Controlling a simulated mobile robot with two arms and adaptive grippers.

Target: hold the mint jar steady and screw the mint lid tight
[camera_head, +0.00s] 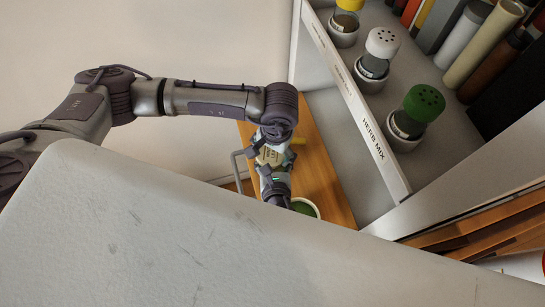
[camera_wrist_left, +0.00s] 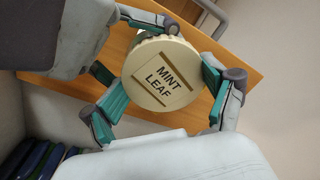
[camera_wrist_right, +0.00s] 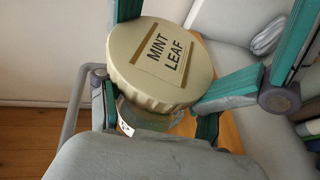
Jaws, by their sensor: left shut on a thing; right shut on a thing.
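The round cream mint lid (camera_wrist_left: 162,72), marked MINT LEAF, sits on top of the clear mint jar (camera_wrist_right: 147,117). In the right wrist view the lid (camera_wrist_right: 160,62) covers the jar mouth; I cannot tell how tight it is. My left gripper (camera_wrist_left: 165,82) is shut on the lid, with teal fingers at opposite sides of its edge. My right gripper (camera_wrist_right: 157,118) is shut on the jar below the lid, its fingers on both sides of the glass. In the head view the lid (camera_head: 269,157) shows small between the grippers, and the jar is hidden.
A wooden surface (camera_head: 325,190) lies below. A green-topped round thing with a pale rim (camera_head: 305,208) is close to the grippers. At right, a white shelf (camera_head: 350,92) labelled HERB MIX holds several spice jars, including a green-lidded one (camera_head: 423,104), and books.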

